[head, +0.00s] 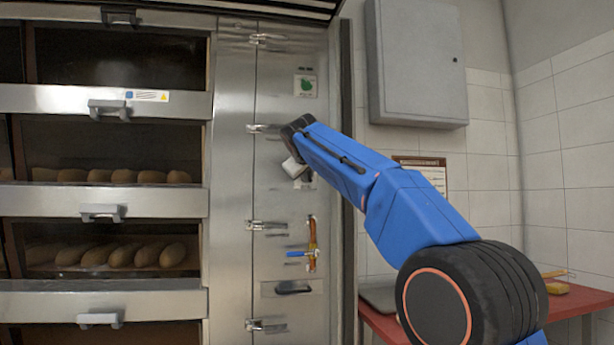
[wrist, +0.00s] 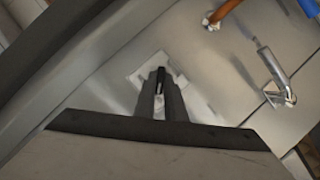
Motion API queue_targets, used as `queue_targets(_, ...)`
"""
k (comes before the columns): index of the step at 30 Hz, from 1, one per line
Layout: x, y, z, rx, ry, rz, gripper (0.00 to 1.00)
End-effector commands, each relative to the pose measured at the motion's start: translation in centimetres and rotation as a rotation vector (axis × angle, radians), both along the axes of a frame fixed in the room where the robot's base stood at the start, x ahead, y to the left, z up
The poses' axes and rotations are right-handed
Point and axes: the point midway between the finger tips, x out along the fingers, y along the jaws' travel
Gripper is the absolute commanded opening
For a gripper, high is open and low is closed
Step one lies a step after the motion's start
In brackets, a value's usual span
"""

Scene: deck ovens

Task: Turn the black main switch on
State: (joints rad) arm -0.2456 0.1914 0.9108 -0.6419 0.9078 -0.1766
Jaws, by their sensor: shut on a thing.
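The black main switch (wrist: 161,80) shows in the wrist view as a small dark piece between my fingertips, in front of a pale plate (wrist: 140,76) on the steel panel. My gripper (wrist: 160,86) points at the panel and is shut on the switch. In the head view my gripper (head: 292,167) is at the panel, below the green-marked label, and my wrist and gripper hide the switch. The edge of the pale plate (head: 306,181) shows just beside it. The fingers cover most of the switch, so I cannot tell which way it is turned.
Below are a copper pipe (head: 312,240) with a blue lever (head: 297,254) and a black handle (head: 293,288). Metal latches (head: 266,225) line the panel's left edge. Deck ovens with loaves stand left. A grey wall box (head: 418,62) and a red table (head: 580,301) are right.

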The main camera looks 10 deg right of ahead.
Motion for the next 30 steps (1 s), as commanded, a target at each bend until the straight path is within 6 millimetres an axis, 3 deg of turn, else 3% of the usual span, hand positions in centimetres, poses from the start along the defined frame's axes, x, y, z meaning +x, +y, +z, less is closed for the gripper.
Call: queue_targets(30,-0.03,-0.93,0.19,0.89,0.001,-0.001,0.0)
